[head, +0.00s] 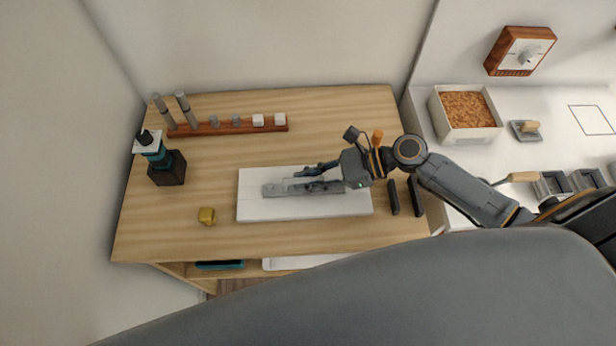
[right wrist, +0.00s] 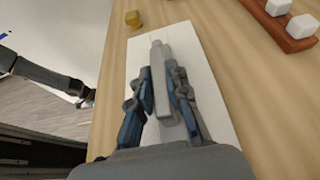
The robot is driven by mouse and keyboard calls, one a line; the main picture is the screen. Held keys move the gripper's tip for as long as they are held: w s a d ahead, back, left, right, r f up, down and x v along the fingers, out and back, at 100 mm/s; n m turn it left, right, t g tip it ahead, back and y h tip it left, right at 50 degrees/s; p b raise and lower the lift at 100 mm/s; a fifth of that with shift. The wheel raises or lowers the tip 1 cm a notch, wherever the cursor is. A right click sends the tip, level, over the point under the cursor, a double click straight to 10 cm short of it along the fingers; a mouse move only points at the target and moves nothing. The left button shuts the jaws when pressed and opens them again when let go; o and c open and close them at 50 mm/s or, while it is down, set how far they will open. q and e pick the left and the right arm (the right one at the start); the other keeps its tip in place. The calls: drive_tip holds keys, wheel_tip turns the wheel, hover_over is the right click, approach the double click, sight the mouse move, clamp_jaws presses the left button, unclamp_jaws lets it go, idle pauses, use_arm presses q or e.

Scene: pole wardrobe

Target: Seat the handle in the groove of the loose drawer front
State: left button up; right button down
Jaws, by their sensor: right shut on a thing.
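The drawer front (head: 250,206) is a white panel lying flat on the wooden table; it also shows in the right wrist view (right wrist: 203,72). The handle (right wrist: 162,75) is a straight grey bar. My right gripper (right wrist: 163,100) is shut on it, one finger on each side. In the head view the right gripper (head: 313,180) is over the panel, and a grey strip runs lengthwise along the panel's middle. The groove is hidden or cannot be told from the bar, so I cannot tell whether the bar is seated. My left gripper (right wrist: 84,97) shows small at the left of the right wrist view, its fingers unclear.
Dark bars (head: 393,197) lie just right of the panel.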

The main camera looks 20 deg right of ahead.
drive_tip(key=shift+f, duration=0.4)
idle(0.3)
drive_tip(key=c, duration=1.2)
unclamp_jaws()
